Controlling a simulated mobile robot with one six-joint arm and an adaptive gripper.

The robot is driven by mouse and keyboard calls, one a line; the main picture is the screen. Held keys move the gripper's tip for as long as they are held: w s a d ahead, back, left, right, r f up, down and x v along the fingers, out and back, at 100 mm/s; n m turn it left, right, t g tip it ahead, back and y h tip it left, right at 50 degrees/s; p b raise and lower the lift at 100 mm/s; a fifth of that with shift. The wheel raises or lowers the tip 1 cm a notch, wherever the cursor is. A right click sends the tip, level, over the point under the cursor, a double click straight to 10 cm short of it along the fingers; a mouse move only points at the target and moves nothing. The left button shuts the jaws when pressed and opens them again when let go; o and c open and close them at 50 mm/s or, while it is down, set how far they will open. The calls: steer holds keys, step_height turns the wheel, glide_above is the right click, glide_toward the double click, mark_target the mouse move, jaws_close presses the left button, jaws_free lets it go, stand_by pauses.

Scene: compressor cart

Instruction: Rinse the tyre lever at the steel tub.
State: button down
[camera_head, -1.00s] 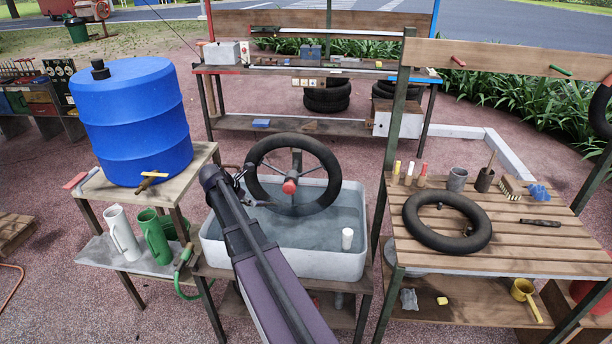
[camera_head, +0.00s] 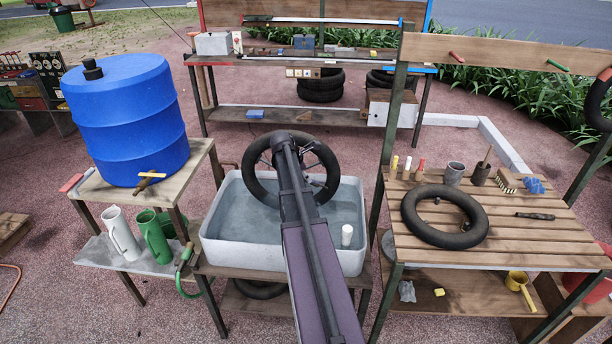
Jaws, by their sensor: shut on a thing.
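The steel tub (camera_head: 232,254) stands in the middle on a low wooden stand, with water in it. My gripper (camera_head: 306,158) is over the back of the tub, in front of the wheel, and is mostly hidden by my own arm. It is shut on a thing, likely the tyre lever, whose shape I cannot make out. Whether that thing touches the water or the wheel cannot be told.
A white cup (camera_head: 347,235) is at the tub's right. A blue barrel (camera_head: 128,120) with a tap stands left, above two jugs (camera_head: 122,233). The right slatted table holds an inner tube (camera_head: 410,222), cups, a brush and a dark slim tool (camera_head: 535,216). A workbench stands behind.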

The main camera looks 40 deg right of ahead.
steer(key=shift+f, duration=0.1)
stand_by(0.4)
step_height(320, 180, down, 18)
steer(key=b, duration=1.8)
steer(key=shift+f+b, duration=0.2)
steer(key=shift+b, duration=0.1)
stand_by(2.4)
steer(key=shift+r+p, duration=8.9)
